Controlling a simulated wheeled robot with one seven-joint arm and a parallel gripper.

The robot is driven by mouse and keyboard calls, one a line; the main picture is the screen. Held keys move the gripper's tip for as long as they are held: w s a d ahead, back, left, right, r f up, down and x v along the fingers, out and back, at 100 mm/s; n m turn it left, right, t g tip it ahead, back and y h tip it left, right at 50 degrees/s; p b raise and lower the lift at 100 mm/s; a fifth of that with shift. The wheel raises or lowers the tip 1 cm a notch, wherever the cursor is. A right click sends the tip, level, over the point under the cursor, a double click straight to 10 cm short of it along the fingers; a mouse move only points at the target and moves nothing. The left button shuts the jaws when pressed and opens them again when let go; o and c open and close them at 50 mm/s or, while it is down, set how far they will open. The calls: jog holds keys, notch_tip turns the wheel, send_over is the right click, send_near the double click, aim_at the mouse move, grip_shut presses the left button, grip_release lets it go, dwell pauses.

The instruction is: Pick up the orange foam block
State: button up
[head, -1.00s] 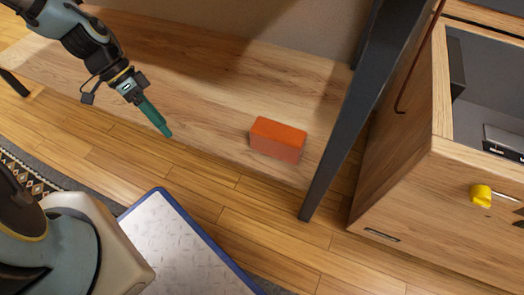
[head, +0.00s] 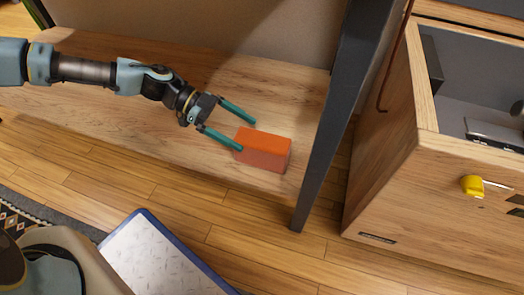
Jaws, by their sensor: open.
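The orange foam block (head: 264,149) lies on a low wooden shelf (head: 110,75), near the shelf's right end. My gripper (head: 247,135) reaches in from the left with its two teal fingers spread apart. The fingertips are at the block's left end, one toward its far side and one toward its near side. The near fingertip overlaps the block's left edge in the picture; I cannot tell whether it touches. Nothing is held between the fingers.
A dark metal leg (head: 336,120) stands just right of the block. Further right is a wooden cabinet with an open drawer (head: 428,110) and a yellow knob (head: 472,186). A blue-edged white panel (head: 160,255) lies at the lower left.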

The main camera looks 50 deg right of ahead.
aim_at(262, 145)
jog(key=shift+x, duration=0.85)
jog(key=b+x, duration=0.1)
jog(key=x, duration=0.1)
jog(key=b+x, duration=0.1)
jog(key=x, duration=0.1)
jog(key=shift+a+f+b, duration=0.15)
jog(key=shift+f+b, duration=0.15)
jog(key=shift+b, duration=0.1)
jog(key=shift+s+f, duration=0.1)
jog(key=shift+s, duration=0.35)
jog(key=shift+c, duration=0.4)
jog(key=c, duration=1.2)
